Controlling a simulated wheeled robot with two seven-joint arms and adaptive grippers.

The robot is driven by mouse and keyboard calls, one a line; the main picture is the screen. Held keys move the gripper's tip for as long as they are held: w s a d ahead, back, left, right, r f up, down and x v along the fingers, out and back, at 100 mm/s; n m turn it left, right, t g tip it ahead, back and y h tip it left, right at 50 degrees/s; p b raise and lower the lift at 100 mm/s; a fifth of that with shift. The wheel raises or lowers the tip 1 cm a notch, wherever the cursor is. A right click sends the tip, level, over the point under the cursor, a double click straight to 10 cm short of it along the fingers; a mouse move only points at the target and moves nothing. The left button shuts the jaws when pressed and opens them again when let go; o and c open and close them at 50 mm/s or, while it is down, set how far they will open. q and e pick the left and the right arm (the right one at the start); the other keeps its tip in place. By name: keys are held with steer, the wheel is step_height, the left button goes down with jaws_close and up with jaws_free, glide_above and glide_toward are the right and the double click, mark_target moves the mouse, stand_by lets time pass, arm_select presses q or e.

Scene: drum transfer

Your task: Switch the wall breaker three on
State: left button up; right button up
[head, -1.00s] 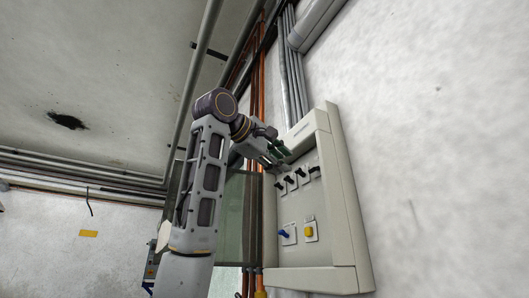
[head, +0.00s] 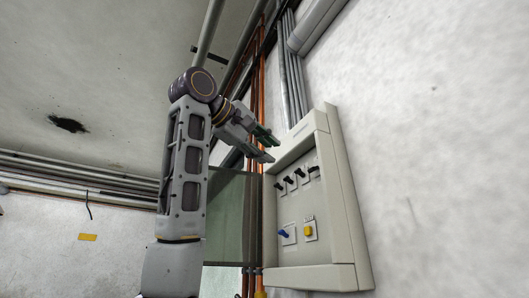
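The light grey wall breaker box (head: 346,215) is on the wall right of centre. Its recessed face carries a row of several small black switch levers (head: 289,180). The rightmost black lever (head: 313,169) sits at a different angle from the others. I cannot read any labels, so which one is breaker three is not clear. My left gripper (head: 269,147) is at the upper left edge of the box, above the levers. Its two fingers with green pads are apart and empty, and no lever is between them. My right gripper is not in view.
Below the levers are a blue switch (head: 284,234) and a yellow button (head: 308,231). A greenish panel (head: 235,215) stands left of the box. Grey conduits (head: 292,75) and orange pipes run up the wall above. The wall to the right is bare.

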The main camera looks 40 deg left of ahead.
arm_select(q)
steer(key=shift+s+m, duration=0.1)
steer(key=shift+m, duration=0.5)
stand_by(0.6)
